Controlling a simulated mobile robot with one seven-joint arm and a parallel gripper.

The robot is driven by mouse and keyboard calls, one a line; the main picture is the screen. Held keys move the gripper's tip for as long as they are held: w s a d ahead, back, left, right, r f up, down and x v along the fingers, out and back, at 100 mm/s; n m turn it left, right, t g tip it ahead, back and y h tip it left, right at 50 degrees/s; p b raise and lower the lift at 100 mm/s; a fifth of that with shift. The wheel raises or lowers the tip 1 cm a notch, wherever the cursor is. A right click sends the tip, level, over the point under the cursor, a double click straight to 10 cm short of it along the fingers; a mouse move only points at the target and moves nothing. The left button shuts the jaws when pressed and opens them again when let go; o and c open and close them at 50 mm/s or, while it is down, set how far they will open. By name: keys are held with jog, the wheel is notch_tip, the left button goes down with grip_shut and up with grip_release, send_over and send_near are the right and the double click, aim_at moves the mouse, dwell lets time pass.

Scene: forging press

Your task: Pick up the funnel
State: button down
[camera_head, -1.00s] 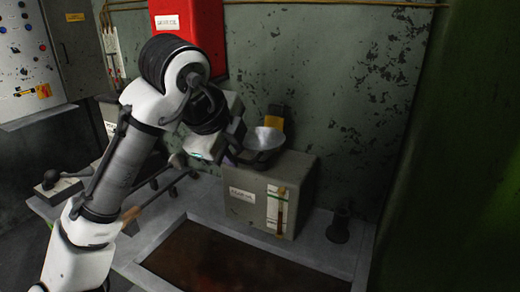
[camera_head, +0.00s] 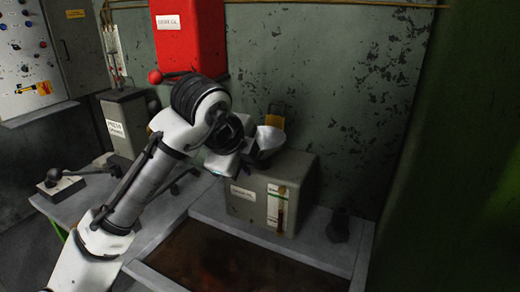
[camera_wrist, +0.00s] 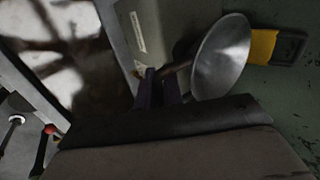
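The funnel (camera_head: 271,138) is a light metal cone at the top of the grey box (camera_head: 262,213), near its rear left. In the wrist view the funnel (camera_wrist: 222,58) shows its wide bowl, with its narrow spout pointing left toward my fingertips. My gripper (camera_wrist: 161,82) has two dark purple fingers with a narrow gap between them. The spout end is at or just beyond the fingertips; I cannot tell whether they clasp it. In the head view my wrist is just left of the funnel and hides the fingers.
A yellow-and-black item (camera_head: 276,115) is behind the funnel, by the green wall. A red box (camera_head: 189,40) hangs above my arm. A dark cylindrical part (camera_head: 339,225) stands right of the grey box. A grey control box (camera_head: 128,122) and levers are at left.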

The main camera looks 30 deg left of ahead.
dwell(0.3)
notch_tip(320, 180, up, 23)
jog(key=p, duration=0.4)
dwell(0.7)
dwell(0.4)
